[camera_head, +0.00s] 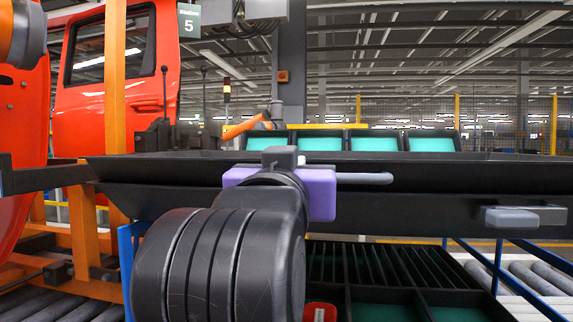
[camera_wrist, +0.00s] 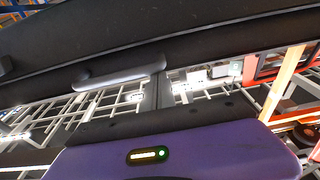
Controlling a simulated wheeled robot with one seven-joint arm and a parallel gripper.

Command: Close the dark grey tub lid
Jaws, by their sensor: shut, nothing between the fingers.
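The dark grey tub lid (camera_head: 450,176) is a wide dark panel across the middle of the head view, seen nearly edge-on, so I cannot tell its exact angle. A grey bar handle (camera_head: 365,178) with a rounded end sticks out on it, beside my gripper. My purple gripper (camera_head: 320,196) is in front of the lid's near side, left of the handle's free end, and is shut and empty. In the wrist view the dark panel (camera_wrist: 225,38) and handle (camera_wrist: 118,72) lie beyond the purple gripper body; the fingertips are unclear. I cannot tell whether it touches the lid.
A grey latch-like piece (camera_head: 520,216) sits on the dark front at right. Below is a divided black tray with green compartments (camera_head: 375,311). Rollers (camera_head: 545,278) lie at right. A red door shell (camera_head: 85,105) and orange posts (camera_head: 116,75) stand at left.

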